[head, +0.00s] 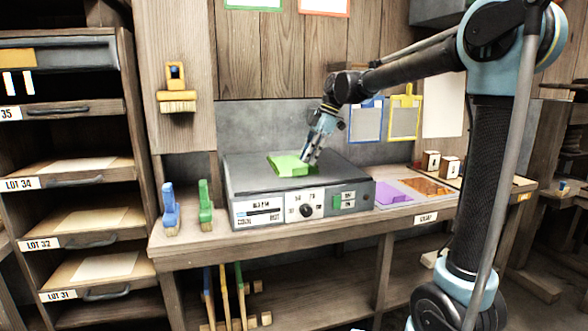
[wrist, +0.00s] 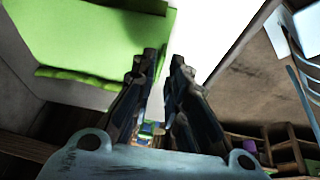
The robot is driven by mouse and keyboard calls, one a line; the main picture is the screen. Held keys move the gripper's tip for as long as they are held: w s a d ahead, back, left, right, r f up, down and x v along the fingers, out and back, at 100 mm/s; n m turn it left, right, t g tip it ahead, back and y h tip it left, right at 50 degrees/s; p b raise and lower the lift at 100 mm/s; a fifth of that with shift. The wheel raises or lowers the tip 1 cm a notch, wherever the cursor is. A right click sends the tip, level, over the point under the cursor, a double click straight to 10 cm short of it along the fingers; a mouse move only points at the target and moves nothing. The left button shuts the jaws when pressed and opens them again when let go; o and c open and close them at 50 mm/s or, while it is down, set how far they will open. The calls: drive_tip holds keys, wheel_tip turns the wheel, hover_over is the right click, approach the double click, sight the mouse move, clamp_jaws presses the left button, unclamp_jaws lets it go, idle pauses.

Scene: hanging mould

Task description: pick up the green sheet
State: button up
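The green sheet (head: 284,165) lies on the dark flat top of the grey bench unit (head: 245,178) in the head view. Its front edge looks bent or thick. In the wrist view the green sheet (wrist: 100,45) fills the upper left, with a rolled-looking lower edge. My gripper (head: 311,158) points down at the sheet's right side, very close to it. In the wrist view my gripper (wrist: 165,62) has its fingers apart with a narrow gap. The sheet's edge shows behind the left fingertip; I cannot tell whether they touch. Nothing is seen clamped between the fingers.
A blue-handled brush (head: 170,208) and a green-handled brush (head: 205,207) stand left of the unit. Purple (head: 396,198) and orange (head: 428,187) sheets lie on the bench to its right. Blue (head: 366,122) and yellow (head: 404,117) framed panels hang behind. A shelf rack (head: 75,195) stands left.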

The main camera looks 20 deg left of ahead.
sight(300, 174)
drive_tip(key=shift+x, duration=1.95)
drive_tip(key=shift+c, duration=0.3)
clamp_jaws()
drive_tip(key=shift+r, duration=0.2)
wheel_tip(300, 174, up, 10)
